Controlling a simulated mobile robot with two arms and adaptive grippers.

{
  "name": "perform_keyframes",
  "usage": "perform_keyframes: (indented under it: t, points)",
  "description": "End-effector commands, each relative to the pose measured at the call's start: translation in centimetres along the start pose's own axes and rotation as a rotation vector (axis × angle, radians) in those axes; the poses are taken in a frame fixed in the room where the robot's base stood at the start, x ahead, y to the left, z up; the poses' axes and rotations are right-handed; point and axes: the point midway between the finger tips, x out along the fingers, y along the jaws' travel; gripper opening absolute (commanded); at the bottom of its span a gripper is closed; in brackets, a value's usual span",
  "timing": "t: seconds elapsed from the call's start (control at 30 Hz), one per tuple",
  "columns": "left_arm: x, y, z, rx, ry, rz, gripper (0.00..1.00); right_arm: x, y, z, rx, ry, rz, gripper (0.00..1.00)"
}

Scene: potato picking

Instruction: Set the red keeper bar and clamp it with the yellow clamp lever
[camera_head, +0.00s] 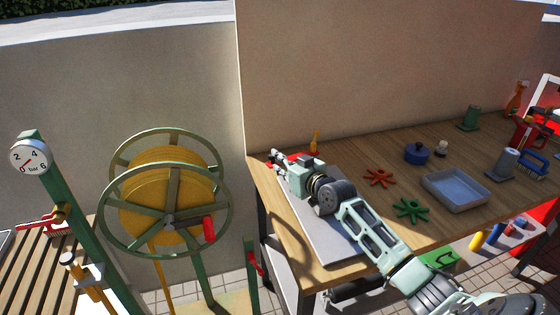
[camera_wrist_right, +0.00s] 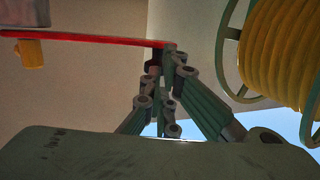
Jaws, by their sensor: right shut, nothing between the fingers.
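My right gripper (camera_head: 275,156) is at the left end of the workbench, with its fingers shut and empty. In the right wrist view its closed fingertips (camera_wrist_right: 168,52) are at the end of the red keeper bar (camera_wrist_right: 95,39); I cannot tell whether they touch it. In the head view the red keeper bar (camera_head: 293,156) is mostly hidden behind my gripper. The yellow clamp lever (camera_head: 315,141) stands upright just right of and behind my gripper. A yellow piece (camera_wrist_right: 31,53), perhaps the lever, shows at the bar's other end in the wrist view. My left gripper is out of view.
A large reel wheel (camera_head: 170,195) with yellow hose stands left of the bench. On the bench (camera_head: 345,172) are red (camera_head: 380,178) and green (camera_head: 411,209) star knobs, a blue pot (camera_head: 416,154) and a grey tray (camera_head: 455,190). The wall is close behind.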

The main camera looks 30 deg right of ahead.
Motion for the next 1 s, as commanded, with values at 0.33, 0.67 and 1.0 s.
perform_keyframes:
  t: [0.33,0.67,1.0]
  points:
    - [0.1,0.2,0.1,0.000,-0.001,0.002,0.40,0.1,0.0,0.0,0.001,0.000,0.000,0.00]
    - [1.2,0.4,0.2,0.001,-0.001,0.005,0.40,1.8,-0.1,-0.2,0.001,0.000,0.000,0.00]
    - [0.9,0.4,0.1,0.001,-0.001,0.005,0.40,1.8,-0.2,-0.3,0.001,-0.001,-0.001,0.00]
